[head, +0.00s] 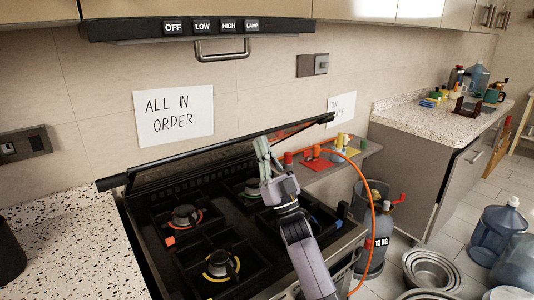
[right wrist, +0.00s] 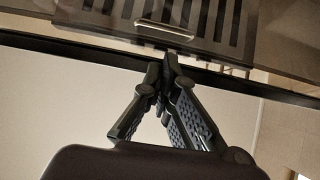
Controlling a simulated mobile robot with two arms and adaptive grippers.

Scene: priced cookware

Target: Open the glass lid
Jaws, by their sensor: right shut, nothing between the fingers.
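The glass lid (head: 225,155) of the stove is raised at the back of the cooktop, with the burners uncovered in front of it. Its long dark edge bar (head: 150,172) slants up from left to right across the head view. My right gripper (head: 262,142) is shut and empty, with its fingertips at or just under this bar. In the right wrist view the closed fingertips (right wrist: 165,62) overlap a dark bar (right wrist: 70,45); I cannot tell whether they touch it. My left gripper is not in view.
A range hood (head: 200,28) with a metal handle hangs above the stove. Burners with black grates (head: 215,262) lie below my arm. A side shelf (head: 335,160) with small coloured items adjoins the stove. An orange hose (head: 375,215) and grey gas cylinder (head: 380,235) stand right.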

